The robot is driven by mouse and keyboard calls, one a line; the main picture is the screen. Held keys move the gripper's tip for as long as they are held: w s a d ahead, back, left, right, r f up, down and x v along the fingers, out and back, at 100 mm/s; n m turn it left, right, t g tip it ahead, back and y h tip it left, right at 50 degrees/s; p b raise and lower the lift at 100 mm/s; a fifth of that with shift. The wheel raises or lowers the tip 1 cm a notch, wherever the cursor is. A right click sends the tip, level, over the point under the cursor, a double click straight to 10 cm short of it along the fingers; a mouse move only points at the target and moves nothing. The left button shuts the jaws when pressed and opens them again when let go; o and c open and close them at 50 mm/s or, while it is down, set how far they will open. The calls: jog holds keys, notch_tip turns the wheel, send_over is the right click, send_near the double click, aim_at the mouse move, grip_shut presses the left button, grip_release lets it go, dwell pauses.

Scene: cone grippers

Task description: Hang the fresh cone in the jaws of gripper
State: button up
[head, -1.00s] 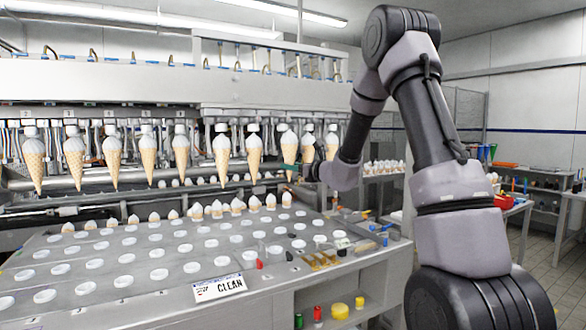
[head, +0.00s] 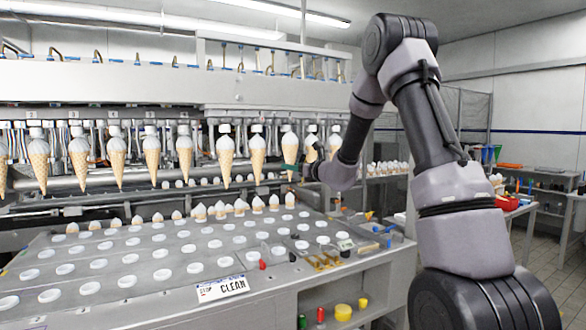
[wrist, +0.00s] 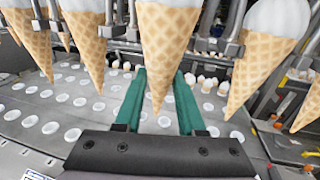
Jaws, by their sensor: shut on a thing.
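Several waffle cones with white tops hang point down in a row under the machine's numbered heads. My gripper (head: 290,167) is at the right part of the row, its green fingers at the lower part of one cone (head: 289,146). In the wrist view, my green fingers (wrist: 158,100) stand on either side of this cone (wrist: 163,45), shut on it, and its tip points down between them. It hangs in line with its neighbours, just below a machine head. The wrist view cuts off its top, so I cannot tell whether the head's jaws grip it.
Neighbouring cones (wrist: 265,50) and (wrist: 88,40) hang close on both sides.

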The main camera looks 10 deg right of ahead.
jog(key=shift+d+x, duration=0.2)
jog(key=shift+x, duration=1.35)
jog(key=shift+w, duration=0.15)
jog(key=shift+f, duration=0.4)
dwell(0.7)
jog(key=o, duration=1.3)
jog(key=s+a+v, duration=0.1)
jog(key=v, duration=0.8)
jog(key=shift+a, duration=0.3)
jog(key=shift+w, duration=0.1)
